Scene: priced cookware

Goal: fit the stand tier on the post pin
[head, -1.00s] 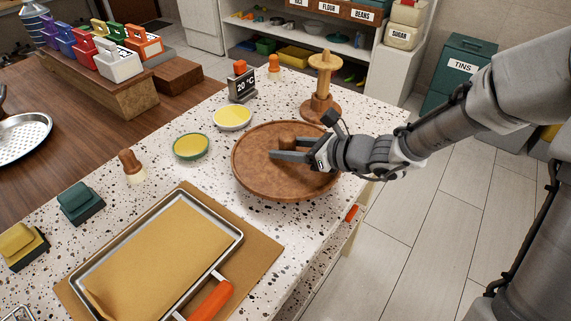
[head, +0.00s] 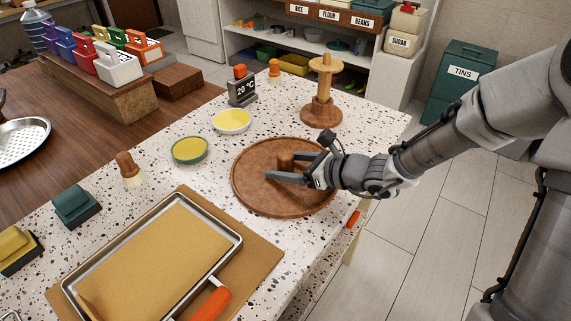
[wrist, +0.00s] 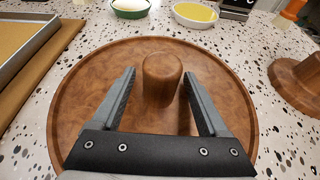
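The stand tier (head: 250,192) is a round brown wooden plate with a low rim and an upright knob (head: 287,160) at its middle. It lies flat on the speckled counter; its rim also shows in the wrist view (wrist: 66,110). My gripper (wrist: 159,78) is open, with one finger on each side of the knob and gaps visible on both sides. The knob stands near the fingertips.
A baking tray (head: 228,246) on a brown board lies at the front left. The counter's right edge is close to the tier.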

